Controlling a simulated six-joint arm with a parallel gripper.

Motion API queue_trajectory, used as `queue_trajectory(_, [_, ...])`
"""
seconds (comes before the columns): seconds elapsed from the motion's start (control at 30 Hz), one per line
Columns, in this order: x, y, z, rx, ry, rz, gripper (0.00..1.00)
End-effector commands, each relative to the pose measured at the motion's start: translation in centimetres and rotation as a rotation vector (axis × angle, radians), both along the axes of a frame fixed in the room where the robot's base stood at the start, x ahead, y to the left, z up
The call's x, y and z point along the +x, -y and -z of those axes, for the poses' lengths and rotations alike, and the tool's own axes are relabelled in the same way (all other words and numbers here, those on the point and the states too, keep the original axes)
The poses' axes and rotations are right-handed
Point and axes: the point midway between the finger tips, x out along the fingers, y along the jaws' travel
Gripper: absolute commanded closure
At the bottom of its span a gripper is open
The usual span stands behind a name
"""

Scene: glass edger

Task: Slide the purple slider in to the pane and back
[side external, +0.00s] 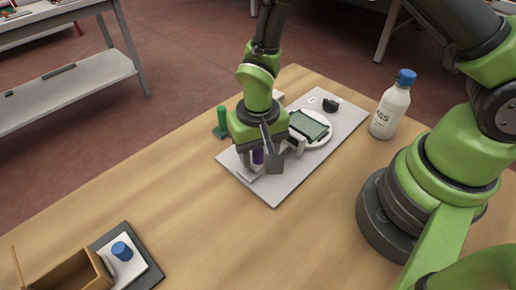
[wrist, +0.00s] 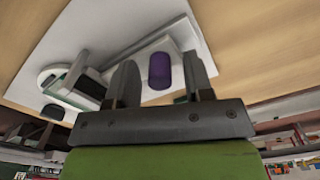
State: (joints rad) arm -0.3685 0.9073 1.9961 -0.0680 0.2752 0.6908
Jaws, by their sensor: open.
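The purple slider (side external: 257,157) is mostly hidden behind my gripper (side external: 262,150) in the side view, near the front left of the white base plate (side external: 275,188). In the wrist view the purple slider (wrist: 159,72) shows between the two fingers of my gripper (wrist: 160,64). The fingers are open, one on each side, with visible gaps; I cannot tell how far down they reach around it. The dark greenish pane (side external: 310,125) lies on a round white disc (side external: 318,141), to the right of my gripper.
A green upright piece (side external: 221,121) stands at the plate's left edge. A black knob (side external: 331,104) sits at its far end. A white bottle with a blue cap (side external: 391,110) stands to the right. A wooden box (side external: 65,275) and a blue knob (side external: 121,250) are at the front left.

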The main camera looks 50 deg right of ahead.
Motion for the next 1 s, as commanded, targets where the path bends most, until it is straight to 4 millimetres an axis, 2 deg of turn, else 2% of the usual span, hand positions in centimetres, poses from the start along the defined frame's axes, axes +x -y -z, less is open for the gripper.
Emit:
queue_trajectory(0.2, [0.0, 0.0, 0.0, 0.0, 0.0, 0.0, 0.55])
queue_trajectory(0.4, [0.0, 0.0, 0.0, 0.0, 0.0, 0.0, 1.0])
queue_trajectory(0.57, [0.0, 0.2, 0.0, 0.0, 0.0, 0.001, 1.0])
queue_trajectory(0.8, [0.1, 3.3, 0.0, 0.0, 0.001, 0.005, 1.0])
queue_trajectory(1.0, [0.0, 3.7, 0.0, 0.0, 0.001, 0.002, 1.0])
